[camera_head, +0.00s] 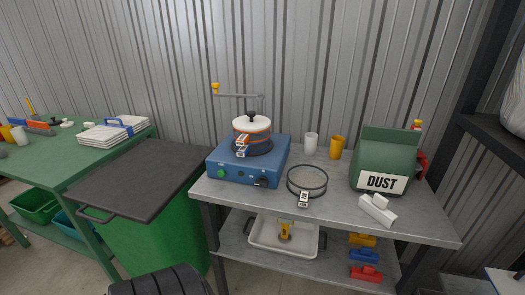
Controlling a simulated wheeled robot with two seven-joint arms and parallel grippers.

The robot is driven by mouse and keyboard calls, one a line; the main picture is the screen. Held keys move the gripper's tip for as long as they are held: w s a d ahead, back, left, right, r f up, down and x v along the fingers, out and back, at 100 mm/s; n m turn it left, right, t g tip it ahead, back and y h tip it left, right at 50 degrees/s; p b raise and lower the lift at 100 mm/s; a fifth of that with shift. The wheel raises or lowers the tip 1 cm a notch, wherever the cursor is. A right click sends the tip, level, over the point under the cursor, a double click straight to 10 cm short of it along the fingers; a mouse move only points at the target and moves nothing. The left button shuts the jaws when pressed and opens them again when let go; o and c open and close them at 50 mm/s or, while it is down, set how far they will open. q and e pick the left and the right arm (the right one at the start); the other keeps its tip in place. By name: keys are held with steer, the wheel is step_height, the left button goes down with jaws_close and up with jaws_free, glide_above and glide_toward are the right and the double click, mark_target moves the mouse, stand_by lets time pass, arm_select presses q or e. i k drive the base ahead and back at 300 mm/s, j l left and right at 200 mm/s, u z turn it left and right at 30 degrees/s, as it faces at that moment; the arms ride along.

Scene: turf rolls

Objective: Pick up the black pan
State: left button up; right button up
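A round, shallow, dark-rimmed vessel (307,192) sits on the grey metal bench (234,197), right of the blue machine. Its inside looks grey, and a white tag (303,199) hangs at its front. A dark round pan-like piece (264,148) forms the bottom of the orange and white stack (251,124) on the blue machine (219,160). I cannot tell for sure which of the two is the black pan. Neither of my grippers is in view.
The green DUST container (384,152), white blocks (377,210), a white cup (311,143) and a yellow cup (336,148) stand on the bench. A tray (260,244) and coloured brushes (365,257) are on the lower shelf. A green bin (150,234) with a dark lid stands left.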

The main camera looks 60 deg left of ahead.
mark_target(306, 182)
steer(key=u, duration=1.3)
steer(key=k+j, duration=0.05)
